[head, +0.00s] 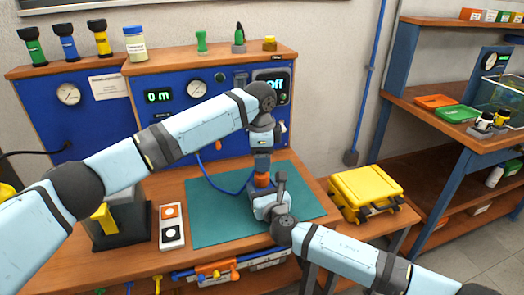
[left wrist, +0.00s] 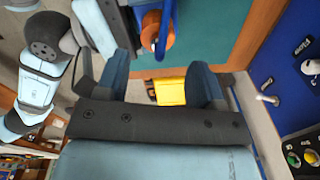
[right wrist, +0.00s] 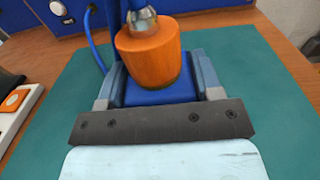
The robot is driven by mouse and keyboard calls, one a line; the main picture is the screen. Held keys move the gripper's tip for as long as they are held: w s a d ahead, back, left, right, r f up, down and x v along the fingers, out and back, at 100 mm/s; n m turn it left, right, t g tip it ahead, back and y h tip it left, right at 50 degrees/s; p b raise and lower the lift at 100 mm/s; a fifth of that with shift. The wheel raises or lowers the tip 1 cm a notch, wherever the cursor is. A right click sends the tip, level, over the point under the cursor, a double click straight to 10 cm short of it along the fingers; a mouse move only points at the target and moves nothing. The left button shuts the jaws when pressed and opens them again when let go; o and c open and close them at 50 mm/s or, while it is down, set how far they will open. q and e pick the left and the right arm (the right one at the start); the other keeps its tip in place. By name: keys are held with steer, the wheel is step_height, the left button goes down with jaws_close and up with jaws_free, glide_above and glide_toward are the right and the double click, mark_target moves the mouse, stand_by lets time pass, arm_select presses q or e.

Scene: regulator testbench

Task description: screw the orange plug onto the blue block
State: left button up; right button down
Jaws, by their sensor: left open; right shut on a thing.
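The orange plug (head: 261,180) stands over the green mat, close above my right gripper (head: 268,200). In the right wrist view the plug (right wrist: 150,52) is upright, with a metal fitting and blue hose on top, over the blue block (right wrist: 160,96). That block is between the fingers of my right gripper (right wrist: 158,78), which is shut on it. The plug hides the block's top, so I cannot tell how far it is seated. My left gripper (head: 262,160) is open just above the plug. In the left wrist view the plug (left wrist: 178,30) is beside the open, empty fingers (left wrist: 158,80).
The green mat (head: 215,215) lies on the wooden bench before a blue gauge panel (head: 180,125). A blue hose (head: 215,183) runs across. A two-button box (head: 172,225) stands left of the mat. A yellow case (head: 365,190) is to the right.

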mark_target(262, 174)
arm_select(q)
steer(key=n, duration=0.6)
steer(key=shift+r+n, duration=0.25)
steer(key=shift+n, duration=0.15)
steer(key=n, duration=0.6)
steer(key=shift+r, duration=0.15)
steer(key=n, duration=0.6)
steer(key=shift+r+n, duration=0.2)
steer(key=shift+n, duration=0.1)
steer(key=n, duration=0.6)
steer(key=shift+r, duration=0.2)
steer(key=shift+f, duration=0.1)
steer(key=shift+f, duration=3.95)
steer(key=shift+c, duration=0.3)
